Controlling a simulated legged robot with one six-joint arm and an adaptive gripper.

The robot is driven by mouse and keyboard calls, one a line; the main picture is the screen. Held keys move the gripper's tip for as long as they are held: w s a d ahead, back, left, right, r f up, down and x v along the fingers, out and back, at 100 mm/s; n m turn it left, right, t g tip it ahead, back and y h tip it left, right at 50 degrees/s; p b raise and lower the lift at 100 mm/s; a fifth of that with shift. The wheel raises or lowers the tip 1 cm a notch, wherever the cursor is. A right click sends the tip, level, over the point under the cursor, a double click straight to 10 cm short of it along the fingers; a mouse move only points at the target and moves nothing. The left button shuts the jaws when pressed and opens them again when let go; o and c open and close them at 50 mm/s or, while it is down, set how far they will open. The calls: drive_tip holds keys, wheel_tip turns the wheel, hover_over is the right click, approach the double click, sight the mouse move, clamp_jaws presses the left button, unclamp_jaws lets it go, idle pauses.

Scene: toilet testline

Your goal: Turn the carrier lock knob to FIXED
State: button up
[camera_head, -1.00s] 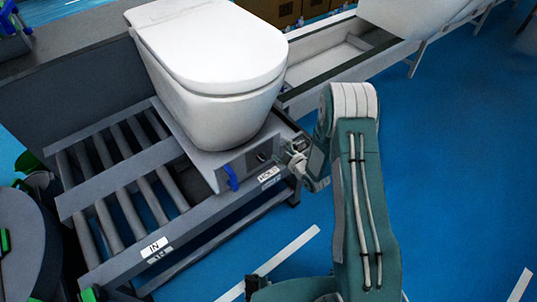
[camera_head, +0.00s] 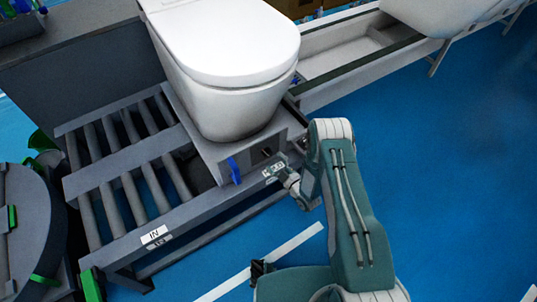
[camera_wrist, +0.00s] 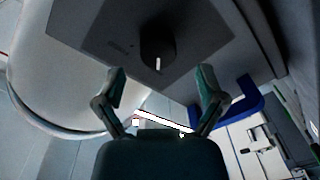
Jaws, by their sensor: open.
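The carrier lock knob (camera_wrist: 158,46) is a dark round knob with a white pointer line, on a dark plate on the carrier's face. In the wrist view it lies just beyond my open fingers, between their directions; I see no contact. My gripper (camera_wrist: 161,74) is open and empty; in the head view my gripper (camera_head: 280,172) is at the carrier's front right corner, small and partly hidden by my arm. The grey carrier (camera_head: 215,152) bears a white toilet (camera_head: 228,60). The markings near the knob are too dark to read.
The roller conveyor (camera_head: 125,185) has an IN label. Blue floor on the right is open.

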sight(269, 155)
drive_tip(key=shift+x, duration=2.05)
drive_tip(key=c, duration=1.1)
